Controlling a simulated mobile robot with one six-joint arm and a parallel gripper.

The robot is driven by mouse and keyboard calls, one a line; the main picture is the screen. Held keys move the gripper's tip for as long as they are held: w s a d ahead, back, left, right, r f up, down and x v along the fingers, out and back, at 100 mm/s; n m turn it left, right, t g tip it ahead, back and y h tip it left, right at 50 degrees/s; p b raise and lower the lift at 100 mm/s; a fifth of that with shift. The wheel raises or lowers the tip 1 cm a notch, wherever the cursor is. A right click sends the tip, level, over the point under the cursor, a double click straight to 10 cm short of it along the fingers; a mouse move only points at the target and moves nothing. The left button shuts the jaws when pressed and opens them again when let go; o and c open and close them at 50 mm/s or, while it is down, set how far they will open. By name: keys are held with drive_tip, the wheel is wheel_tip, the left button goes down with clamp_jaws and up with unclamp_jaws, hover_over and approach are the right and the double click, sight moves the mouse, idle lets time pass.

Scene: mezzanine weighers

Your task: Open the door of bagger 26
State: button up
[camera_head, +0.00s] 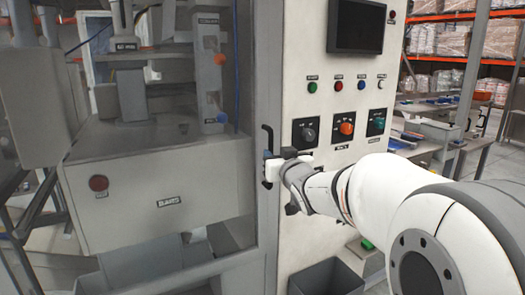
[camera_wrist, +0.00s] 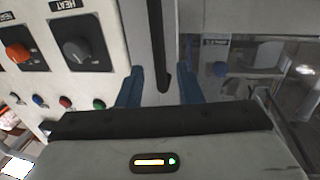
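The bagger door is a large clear panel in a grey frame (camera_head: 268,60) at the left of the head view. It looks closed, flush beside the white control panel. Its dark upright handle (camera_head: 267,136) is on the frame's right edge. My gripper (camera_head: 267,168) is at the handle's lower part, and the fingertips are hard to make out there. In the wrist view the handle (camera_wrist: 159,45) runs down between the two blue fingers of my gripper (camera_wrist: 160,88). The fingers are apart, one on each side, with visible gaps to the handle. No number 26 is readable.
The control panel (camera_head: 300,100) carries a dark screen (camera_head: 356,26), buttons and knobs, close to my arm. A grey bin (camera_head: 326,278) stands below it. Machine parts show behind the door. Work tables and loaded shelves are at the right.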

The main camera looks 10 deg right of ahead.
sight(272, 150)
drive_tip(key=shift+w+a, duration=0.2)
drive_tip(key=shift+w, duration=1.2)
drive_tip(key=shift+w+a, duration=0.15)
drive_tip(key=shift+w, duration=1.2)
drive_tip(key=shift+c, duration=0.3)
clamp_jaws()
